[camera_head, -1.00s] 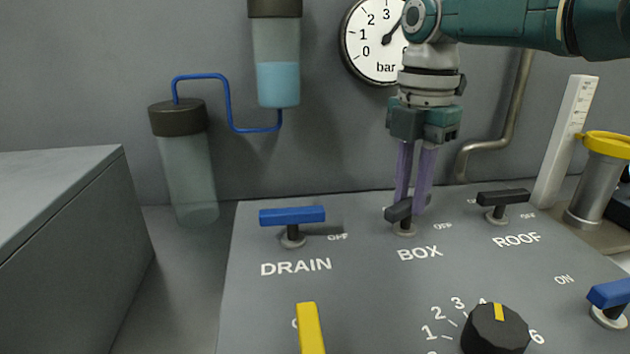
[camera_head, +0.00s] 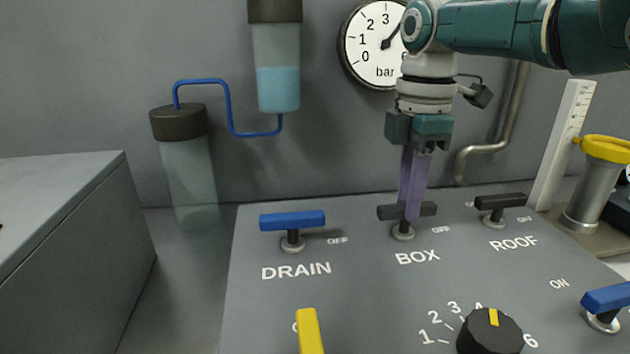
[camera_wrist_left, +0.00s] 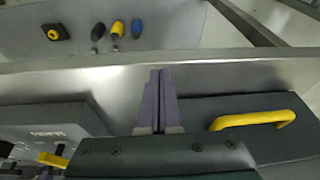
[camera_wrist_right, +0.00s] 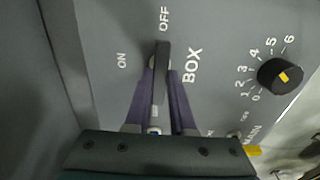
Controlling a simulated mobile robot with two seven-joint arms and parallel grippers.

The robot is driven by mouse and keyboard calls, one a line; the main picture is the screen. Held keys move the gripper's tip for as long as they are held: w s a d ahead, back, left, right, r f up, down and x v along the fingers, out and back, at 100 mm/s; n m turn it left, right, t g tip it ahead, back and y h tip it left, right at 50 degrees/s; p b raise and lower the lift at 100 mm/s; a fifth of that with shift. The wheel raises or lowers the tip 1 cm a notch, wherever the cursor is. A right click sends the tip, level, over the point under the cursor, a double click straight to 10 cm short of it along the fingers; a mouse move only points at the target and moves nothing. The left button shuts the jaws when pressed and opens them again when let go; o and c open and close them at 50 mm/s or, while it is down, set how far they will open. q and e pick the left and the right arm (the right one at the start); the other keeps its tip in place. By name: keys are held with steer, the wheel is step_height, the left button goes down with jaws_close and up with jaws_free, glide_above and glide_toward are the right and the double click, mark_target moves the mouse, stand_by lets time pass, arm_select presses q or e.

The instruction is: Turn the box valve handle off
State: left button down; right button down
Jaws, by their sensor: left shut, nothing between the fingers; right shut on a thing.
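The black BOX valve handle (camera_head: 428,209) stands on the grey turret plate (camera_head: 350,268), its bar lying crosswise in the head view, in line with the OFF mark at its right. My right gripper (camera_head: 407,212) comes down from above and is shut on the handle. In the right wrist view the handle (camera_wrist_right: 161,70) runs between the two purple fingers and its far end points towards OFF. My left gripper (camera_wrist_left: 157,100) shows only in its own wrist view, shut and empty, away from the BOX handle.
The blue DRAIN handle (camera_head: 292,217) is left of BOX and the black ROOF handle (camera_head: 500,201) right of it. A black dial (camera_head: 490,333) and a yellow handle (camera_head: 310,330) are nearer. A gauge (camera_head: 375,43) hangs on the wall behind.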

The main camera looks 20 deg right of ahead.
steer(key=shift+r, duration=0.1)
stand_by(0.3)
steer(key=c, duration=0.8)
jaws_free()
steer(key=shift+o, duration=0.2)
step_height(320, 180, up, 10)
steer(key=p, duration=0.1)
steer(key=shift+p, duration=0.3)
